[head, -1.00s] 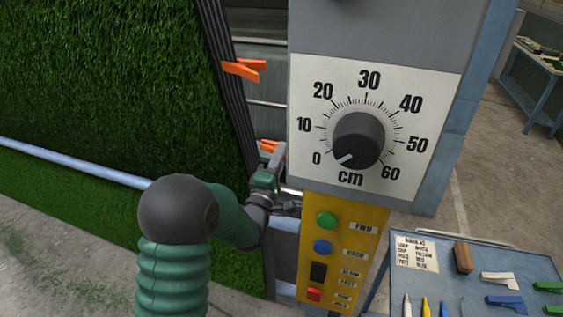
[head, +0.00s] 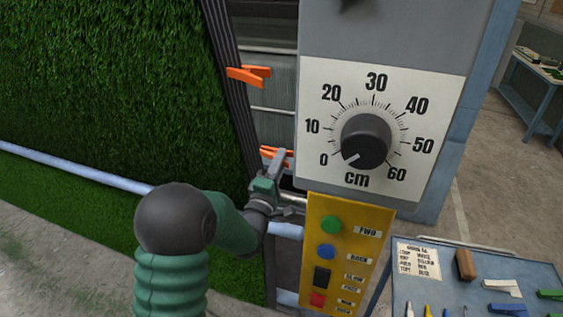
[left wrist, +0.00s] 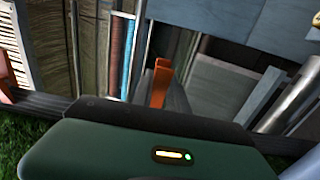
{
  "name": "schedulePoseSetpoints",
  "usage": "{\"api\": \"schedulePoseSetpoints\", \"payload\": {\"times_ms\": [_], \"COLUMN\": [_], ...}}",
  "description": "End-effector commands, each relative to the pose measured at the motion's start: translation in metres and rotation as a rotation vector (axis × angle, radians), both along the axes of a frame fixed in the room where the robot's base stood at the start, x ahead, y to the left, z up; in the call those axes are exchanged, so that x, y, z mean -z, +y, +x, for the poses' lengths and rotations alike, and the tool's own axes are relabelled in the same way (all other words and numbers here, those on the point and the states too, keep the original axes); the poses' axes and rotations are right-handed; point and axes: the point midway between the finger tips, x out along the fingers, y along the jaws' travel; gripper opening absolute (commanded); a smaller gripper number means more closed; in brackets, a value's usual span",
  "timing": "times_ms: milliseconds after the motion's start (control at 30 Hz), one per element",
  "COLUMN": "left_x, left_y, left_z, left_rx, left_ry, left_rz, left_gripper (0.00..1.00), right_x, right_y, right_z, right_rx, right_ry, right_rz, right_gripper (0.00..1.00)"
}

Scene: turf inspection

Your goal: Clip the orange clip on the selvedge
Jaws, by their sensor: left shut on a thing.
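The selvedge (head: 234,98) is the dark banded edge of the green turf, running down beside the machine. My left gripper (head: 277,162) is shut on an orange clip (head: 268,152), just right of the selvedge. The left end of this clip is close to the selvedge; I cannot tell whether its jaws are around it. A second orange clip (head: 248,75) sits across the selvedge higher up. My right gripper is not in view.
A grey panel with a cm dial (head: 366,141) stands close right of my gripper, above a yellow button panel (head: 335,262). A blue table (head: 470,275) with pens and clips is at lower right. A pale blue rail (head: 75,168) crosses the turf.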

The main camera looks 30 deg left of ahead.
Motion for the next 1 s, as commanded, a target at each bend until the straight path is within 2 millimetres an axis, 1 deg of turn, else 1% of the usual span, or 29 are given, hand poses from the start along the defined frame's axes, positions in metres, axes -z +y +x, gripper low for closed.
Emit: {"api": "schedulePoseSetpoints", "payload": {"times_ms": [367,733,1000], "left_x": [-0.001,-0.003,-0.004], "left_y": [-0.003,-0.012,-0.013], "left_z": [0.000,0.000,0.000], "left_rx": [0.001,0.002,0.002], "left_ry": [-0.001,0.000,-0.001], "left_rz": [0.000,0.000,0.000], "left_gripper": [0.00,0.00,0.00], "right_x": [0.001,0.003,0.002], "right_y": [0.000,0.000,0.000], "right_z": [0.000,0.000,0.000], "right_rx": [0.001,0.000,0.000], "right_ry": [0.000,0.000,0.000], "right_rz": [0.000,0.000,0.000], "right_gripper": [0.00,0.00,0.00]}}
